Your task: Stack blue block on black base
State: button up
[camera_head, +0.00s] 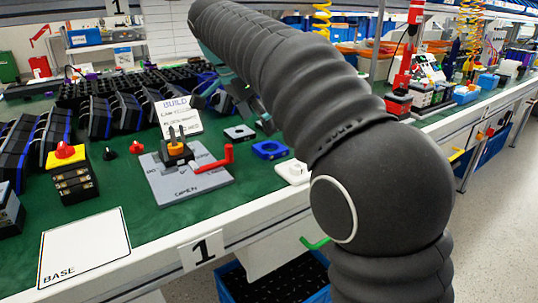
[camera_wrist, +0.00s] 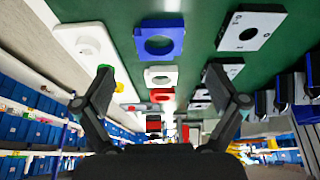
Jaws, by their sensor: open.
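The blue block (camera_head: 272,156) is a flat piece with a round hole, lying on the green table right of the grey fixture. It also shows top centre in the wrist view (camera_wrist: 178,40). A black piece (camera_head: 175,152) with upright prongs and some yellow stands in the grey fixture; it looks like the black base. My gripper (camera_head: 247,108), partly hidden by my arm in the head view, is behind and above the blue block. In the wrist view its fingers (camera_wrist: 160,75) are wide apart with nothing between them, and the blue block lies clear of them.
A grey-white block (camera_head: 240,133) and a white ring piece (camera_head: 293,171) flank the blue block. The grey fixture (camera_head: 195,185) has a red handle (camera_head: 218,160). A yellow-black stack with a red knob (camera_head: 66,152) and a BASE sheet (camera_head: 85,248) are at left.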

aim_at(267, 142)
jog(key=shift+s+b+x, duration=0.2)
jog(key=shift+b+x, duration=0.4)
jog(key=shift+x, duration=2.6)
jog(key=shift+c, duration=0.3)
jog(key=c, duration=1.1)
